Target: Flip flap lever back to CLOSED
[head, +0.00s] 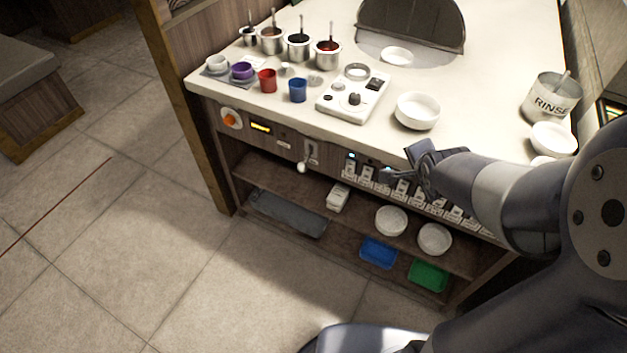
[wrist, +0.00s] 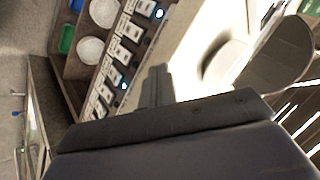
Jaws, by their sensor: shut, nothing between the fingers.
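A lever with a pale round knob (head: 302,167) hangs below a slotted plate (head: 312,150) on the counter's front panel; it looks like the flap lever, and its knob points down. No label on it is readable. A dark, round-topped flap (head: 412,22) stands upright behind a round opening at the back of the counter; it also shows in the wrist view (wrist: 285,55). My gripper (head: 388,175) is in front of the panel, right of the lever and apart from it. Its fingers (wrist: 157,85) are together and empty in the wrist view. The lever is not visible there.
A row of small labelled switches or tags (head: 400,188) runs along the panel by my gripper. A white bowl (head: 417,111) sits near the counter's front edge.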

